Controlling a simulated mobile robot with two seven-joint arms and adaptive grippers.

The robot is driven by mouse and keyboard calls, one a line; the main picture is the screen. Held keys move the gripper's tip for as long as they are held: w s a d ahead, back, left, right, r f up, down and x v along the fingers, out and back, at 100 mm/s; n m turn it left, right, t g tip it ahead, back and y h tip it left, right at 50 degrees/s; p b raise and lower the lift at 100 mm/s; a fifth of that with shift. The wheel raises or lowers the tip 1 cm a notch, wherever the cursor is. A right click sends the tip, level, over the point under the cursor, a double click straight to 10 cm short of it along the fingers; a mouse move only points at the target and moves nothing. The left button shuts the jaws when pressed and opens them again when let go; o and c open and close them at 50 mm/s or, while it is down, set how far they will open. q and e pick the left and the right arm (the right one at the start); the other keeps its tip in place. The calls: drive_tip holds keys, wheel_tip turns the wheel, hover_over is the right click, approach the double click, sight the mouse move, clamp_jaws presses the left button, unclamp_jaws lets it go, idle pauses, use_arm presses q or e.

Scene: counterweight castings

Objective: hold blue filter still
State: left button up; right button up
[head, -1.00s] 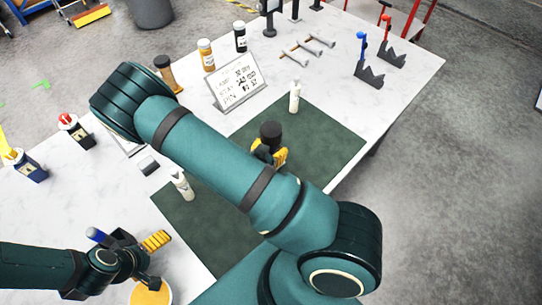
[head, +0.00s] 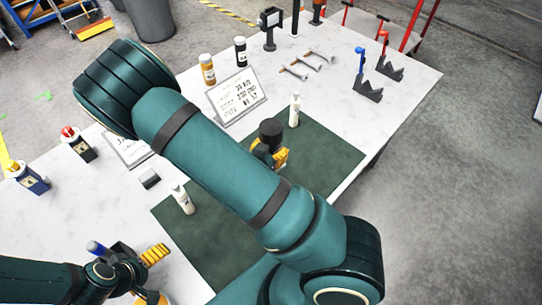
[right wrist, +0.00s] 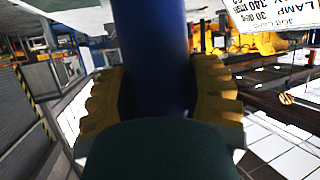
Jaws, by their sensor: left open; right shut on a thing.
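The blue filter (right wrist: 152,60) is a dark blue cylinder upright between the two yellow ridged fingers of my right gripper (right wrist: 160,105) in the right wrist view. The gripper is shut on it, and a dark rounded shape hides its lower part. In the head view, a dark-topped cylinder (head: 271,131) with yellow fingers (head: 281,157) shows above the green mat, partly behind my large teal arm; its blue side does not show there. My left gripper (head: 148,275) is open at the lower left, over the white table, apart from the filter.
The green mat (head: 325,150) has a white bottle (head: 294,111) at its far side and another (head: 182,200) at its left. A lettered sign (head: 238,97), bottles, wrenches (head: 307,62) and dark notched stands (head: 368,90) stand farther back. A yellow-topped round thing lies under my left gripper.

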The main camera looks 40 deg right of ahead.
sight(272, 143)
drive_tip(key=shift+r, duration=1.65)
drive_tip(key=o, duration=0.7)
drive_tip(key=c, duration=0.7)
drive_tip(key=shift+d, duration=0.1)
